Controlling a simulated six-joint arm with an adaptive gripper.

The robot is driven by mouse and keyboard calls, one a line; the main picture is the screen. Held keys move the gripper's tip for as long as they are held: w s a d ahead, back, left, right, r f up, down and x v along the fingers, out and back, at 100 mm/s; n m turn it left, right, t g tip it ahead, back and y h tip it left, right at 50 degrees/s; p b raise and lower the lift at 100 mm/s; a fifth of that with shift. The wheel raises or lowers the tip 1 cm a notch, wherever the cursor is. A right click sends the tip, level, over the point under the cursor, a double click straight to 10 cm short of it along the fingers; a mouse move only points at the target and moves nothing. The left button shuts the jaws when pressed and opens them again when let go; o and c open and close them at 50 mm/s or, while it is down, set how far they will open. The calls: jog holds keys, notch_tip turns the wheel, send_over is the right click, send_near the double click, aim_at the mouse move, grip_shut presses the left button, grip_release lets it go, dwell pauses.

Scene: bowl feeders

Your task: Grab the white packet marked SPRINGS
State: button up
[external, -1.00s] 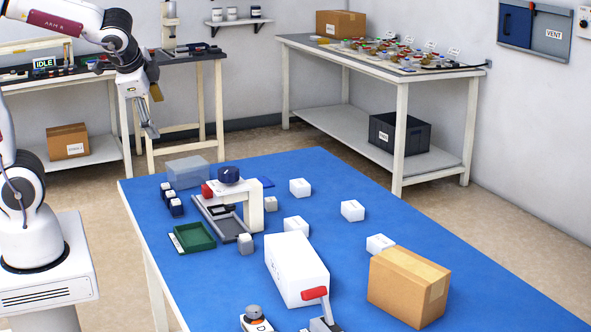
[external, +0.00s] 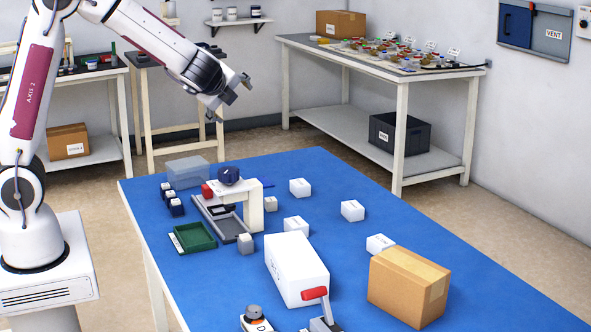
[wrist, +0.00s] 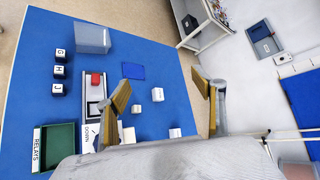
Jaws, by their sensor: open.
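Several small white packets stand on the blue table: one at the back (external: 300,188), one to its right (external: 352,210), one nearer the middle (external: 296,225) and one beside the cardboard box (external: 380,243). Their print is too small to read, so I cannot tell which is marked SPRINGS. White packets also show in the wrist view, one between my fingers (wrist: 158,95) and one low on the right (wrist: 175,133). My gripper (external: 234,97) is open and empty, high above the table's back edge. Its two tan-padded fingers (wrist: 163,78) are spread apart in the wrist view.
A large white box (external: 297,268) and a cardboard box (external: 408,286) stand at the front. A white press-like fixture (external: 255,200), a green tray (external: 193,237) and a clear bin (external: 187,172) occupy the left. The table's right back is clear.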

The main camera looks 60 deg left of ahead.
jog(key=w+d+f+m+t, duration=0.2)
jog(key=w+f+m, duration=0.3)
jog(key=w, duration=0.5)
jog(key=m+t+h, duration=0.3)
jog(key=m, duration=0.6)
send_over(350, 206)
jog(key=s+a, duration=0.3)
jog(key=s, duration=0.5)
notch_tip(350, 206, down, 13)
jog(key=d+f+m+h, duration=0.1)
jog(key=f, duration=0.1)
jog(key=w+d+f+m+h, duration=0.1)
jog(key=d+f+m, duration=0.1)
jog(key=f, duration=0.1)
jog(key=w+d+f+m, duration=0.1)
jog(key=d+f, duration=0.1)
jog(key=f, duration=0.1)
jog(key=shift+w+f+t+h, duration=0.1)
jog(key=shift+w+t+h, duration=0.1)
jog(key=shift+t+h, duration=0.2)
jog(key=shift+x, duration=1.3)
jog(key=shift+w+a+f, duration=0.2)
jog(key=shift+w+f, duration=0.35)
jog(key=shift+w, duration=0.05)
jog(key=shift+w+a+f, duration=0.25)
jog(key=shift+w+f, duration=0.3)
jog(key=shift+w, duration=0.1)
jog(key=shift+x, duration=0.95)
